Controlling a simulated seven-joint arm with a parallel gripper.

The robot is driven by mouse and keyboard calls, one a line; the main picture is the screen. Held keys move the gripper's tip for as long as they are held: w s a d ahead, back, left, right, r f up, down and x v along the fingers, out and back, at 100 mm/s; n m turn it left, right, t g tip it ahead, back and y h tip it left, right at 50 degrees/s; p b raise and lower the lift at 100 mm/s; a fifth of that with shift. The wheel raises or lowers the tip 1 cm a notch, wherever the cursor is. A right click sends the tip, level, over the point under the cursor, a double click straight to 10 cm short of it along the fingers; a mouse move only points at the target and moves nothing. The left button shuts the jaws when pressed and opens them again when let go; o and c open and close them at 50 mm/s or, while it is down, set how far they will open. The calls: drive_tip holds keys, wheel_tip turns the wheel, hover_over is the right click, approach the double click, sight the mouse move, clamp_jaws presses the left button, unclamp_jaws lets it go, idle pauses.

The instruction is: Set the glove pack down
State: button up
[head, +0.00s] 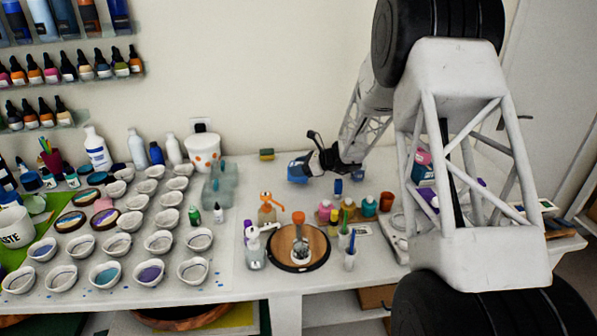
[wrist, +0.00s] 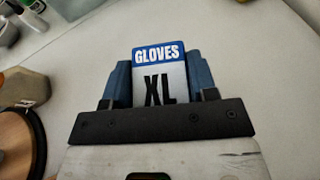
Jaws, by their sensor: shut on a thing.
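The glove pack (wrist: 160,60) is blue with a white and blue label reading "GLOVES XL". My gripper (wrist: 158,99) is shut on it, and its dark base hides the near end of the pack. In the head view the blue pack (head: 297,168) shows at the end of my gripper (head: 315,160), toward the back of the white table (head: 330,278). It is low over the tabletop; I cannot tell whether it touches.
A yellow-green sponge (head: 267,154) lies behind and left of the pack. A small blue item (head: 357,175) lies to its right. Bottles and a round wooden turntable (head: 322,258) stand in front. Several white cups fill the left side.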

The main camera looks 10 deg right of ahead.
drive_tip(key=shift+f, duration=0.75)
drive_tip(key=shift+f, duration=0.15)
drive_tip(key=o, duration=0.9)
drive_tip(key=shift+d+r, duration=0.1)
drive_tip(key=shift+r, duration=0.1)
drive_tip(key=shift+s+d+r, duration=0.25)
drive_tip(key=shift+d, duration=0.35)
drive_tip(key=v, duration=1)
drive_tip(key=shift+d+r, duration=0.15)
